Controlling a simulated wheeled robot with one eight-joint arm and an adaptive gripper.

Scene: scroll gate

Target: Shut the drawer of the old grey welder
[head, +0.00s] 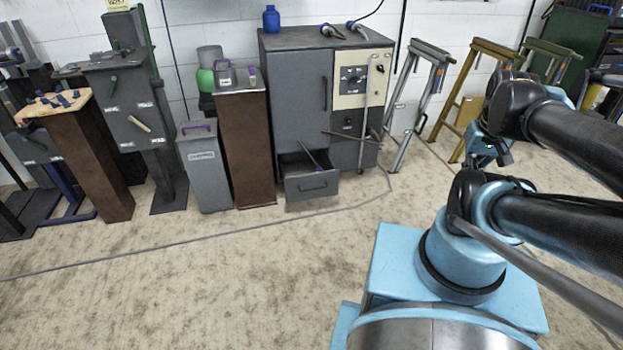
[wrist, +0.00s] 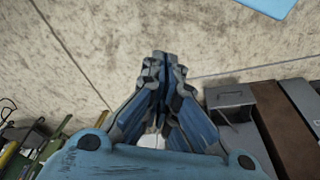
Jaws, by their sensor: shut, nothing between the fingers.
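The old grey welder (head: 300,95) is a tall grey cabinet against the back wall, with a beige control panel (head: 358,80) at its upper right. Its drawer (head: 311,184) at the bottom left is pulled out, with a dark handle on its front and a rod-like thing sticking up inside. The drawer also shows in the wrist view (wrist: 230,96), upside down, right of my gripper. My gripper (wrist: 160,62) is shut and empty, pointing over bare floor. In the head view my gripper (head: 487,155) is partly hidden by my arm, to the right of the welder and apart from it.
A brown post (head: 247,150) and a grey bin (head: 206,170) stand close left of the drawer. Grey trestles (head: 412,100) and yellow trestles (head: 475,95) stand right of the welder. A cable (head: 200,245) lies on the floor. The floor before the drawer is otherwise clear.

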